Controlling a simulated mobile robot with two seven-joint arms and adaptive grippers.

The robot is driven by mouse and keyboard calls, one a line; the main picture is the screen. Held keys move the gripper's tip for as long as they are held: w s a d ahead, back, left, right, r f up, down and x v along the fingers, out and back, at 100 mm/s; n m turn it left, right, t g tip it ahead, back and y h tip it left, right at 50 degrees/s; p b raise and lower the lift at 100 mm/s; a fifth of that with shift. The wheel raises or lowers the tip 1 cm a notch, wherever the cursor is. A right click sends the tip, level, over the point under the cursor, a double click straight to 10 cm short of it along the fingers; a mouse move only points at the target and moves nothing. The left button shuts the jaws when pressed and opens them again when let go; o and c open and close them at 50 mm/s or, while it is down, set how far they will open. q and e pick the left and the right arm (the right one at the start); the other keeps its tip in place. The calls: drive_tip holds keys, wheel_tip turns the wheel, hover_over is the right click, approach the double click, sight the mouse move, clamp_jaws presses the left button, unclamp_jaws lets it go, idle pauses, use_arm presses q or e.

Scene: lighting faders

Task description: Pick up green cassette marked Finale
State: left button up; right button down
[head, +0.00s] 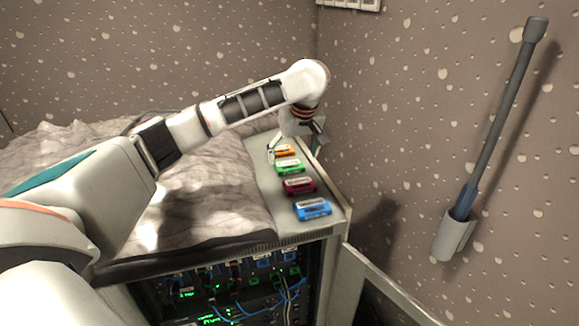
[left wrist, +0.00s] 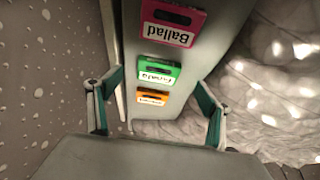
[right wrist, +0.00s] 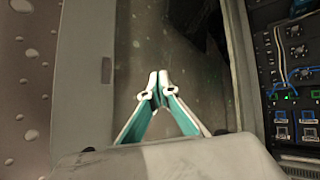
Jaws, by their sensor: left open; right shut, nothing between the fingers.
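The green cassette (head: 290,168) lies on a narrow grey ledge between the orange and red cassettes. In the left wrist view the green cassette (left wrist: 158,72) has a white label that seems to read Finale, though it is small. My left gripper (head: 294,145) is open and empty above the far end of the row. In its wrist view the left gripper's fingers (left wrist: 158,97) stand wide apart, with the green and orange cassettes between them in the picture, below the fingers. My right gripper (right wrist: 158,76) is shut and empty, away from the cassettes.
The orange cassette (head: 284,151) is just beyond the green one; the red cassette (head: 299,186), labelled Ballad, and the blue cassette (head: 313,209) are nearer. Rumpled grey cloth (head: 215,185) borders the ledge on the left, a speckled wall (head: 400,120) on the right. Below is a cabled rack (head: 235,290).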

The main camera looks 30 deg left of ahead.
sight(291, 168)
use_arm(q)
drive_tip(key=x, duration=0.5)
drive_tip(key=shift+f, duration=0.2)
drive_tip(key=c, duration=1.2)
